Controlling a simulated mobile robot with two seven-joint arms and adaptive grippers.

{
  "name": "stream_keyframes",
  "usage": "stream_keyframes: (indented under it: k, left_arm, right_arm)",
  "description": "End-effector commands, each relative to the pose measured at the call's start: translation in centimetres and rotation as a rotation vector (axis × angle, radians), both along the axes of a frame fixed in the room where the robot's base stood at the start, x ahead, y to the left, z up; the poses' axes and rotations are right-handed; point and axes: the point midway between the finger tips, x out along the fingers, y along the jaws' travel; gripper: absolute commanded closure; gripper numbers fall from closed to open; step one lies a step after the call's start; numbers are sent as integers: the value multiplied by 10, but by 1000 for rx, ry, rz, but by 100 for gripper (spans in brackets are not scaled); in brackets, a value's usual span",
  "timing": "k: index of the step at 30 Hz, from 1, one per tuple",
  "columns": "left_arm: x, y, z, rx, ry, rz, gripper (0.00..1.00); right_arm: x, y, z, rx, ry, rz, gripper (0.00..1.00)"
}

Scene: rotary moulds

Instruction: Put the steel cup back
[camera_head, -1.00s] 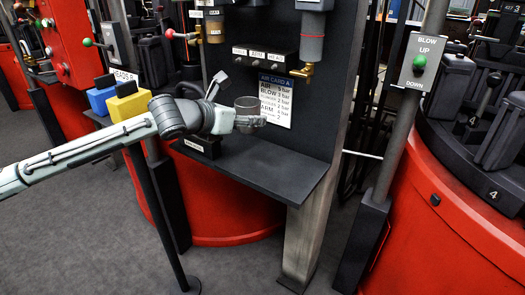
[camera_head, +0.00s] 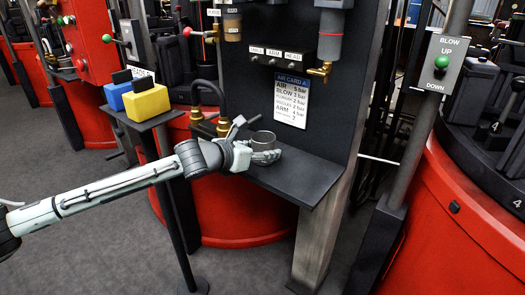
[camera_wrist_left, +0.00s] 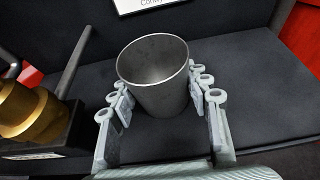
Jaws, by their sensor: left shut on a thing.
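The steel cup (camera_head: 263,141) is upright over the dark shelf (camera_head: 300,178) below the air card. My left gripper (camera_head: 266,156) is shut on the cup from the front left. In the left wrist view the grey cup (camera_wrist_left: 158,85) is open at the top and looks empty, with a finger on each side of it at my left gripper (camera_wrist_left: 160,100). I cannot tell whether its base touches the shelf or is slightly above it. My right gripper is not in view.
Brass fittings with a black hose (camera_head: 207,122) stand at the shelf's left end. A brass tap (camera_head: 320,72) hangs from the panel above. Blue (camera_head: 118,92) and yellow (camera_head: 147,101) boxes sit on a stand at left. The shelf's right part is clear.

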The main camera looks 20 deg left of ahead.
Motion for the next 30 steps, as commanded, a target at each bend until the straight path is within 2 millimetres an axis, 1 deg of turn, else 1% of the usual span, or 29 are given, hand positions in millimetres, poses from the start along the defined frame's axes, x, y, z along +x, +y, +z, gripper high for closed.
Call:
stream_keyframes:
  k: [3,4,9,19,20,23,30]
  left_arm:
    - [0,0,-2,1,0,0,83]
    - [0,0,-2,1,0,0,51]
    - [0,0,-2,0,0,0,32]
    - [0,0,1,0,0,0,32]
    - [-2,2,1,2,1,1,32]
    - [-14,7,6,3,1,1,32]
    - [-59,22,25,7,1,0,32]
  right_arm:
    - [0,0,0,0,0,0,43]
    - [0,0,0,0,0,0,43]
    - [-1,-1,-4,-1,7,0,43]
    - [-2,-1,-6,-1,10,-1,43]
    - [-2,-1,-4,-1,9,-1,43]
    - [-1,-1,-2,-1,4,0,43]
    - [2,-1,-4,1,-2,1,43]
